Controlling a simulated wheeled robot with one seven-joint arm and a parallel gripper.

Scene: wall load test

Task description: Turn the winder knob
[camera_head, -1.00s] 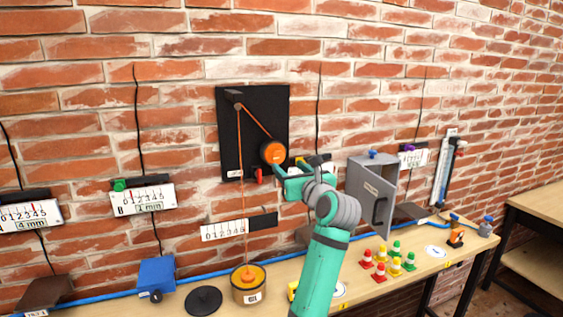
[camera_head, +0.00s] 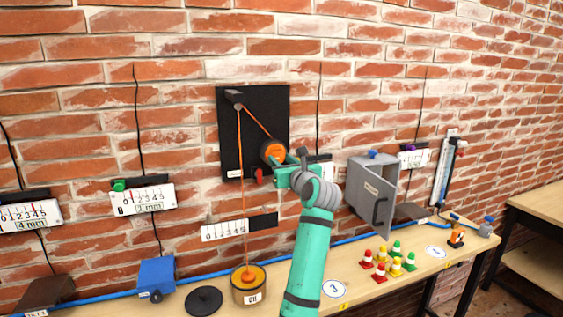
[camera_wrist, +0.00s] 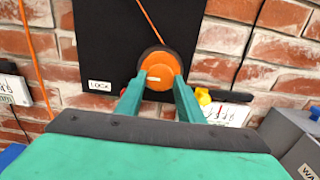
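The winder knob is an orange disc (camera_head: 272,150) with a dark rim, at the lower right of a black wall board (camera_head: 264,105). In the wrist view the knob (camera_wrist: 165,68) faces me, with a short pale mark low on its face. My gripper (camera_head: 282,162) is at the knob's lower right in the head view. In the wrist view its two green fingers (camera_wrist: 159,84) are apart, their tips at the lower left and right of the knob. I cannot tell whether they touch it. An orange cord runs from the knob over the upper peg (camera_head: 234,95).
A red lever (camera_head: 259,175) sits just below the knob, near a LOCK label (camera_wrist: 99,86). A grey open box (camera_head: 373,190) and several small cones (camera_head: 382,254) are at right.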

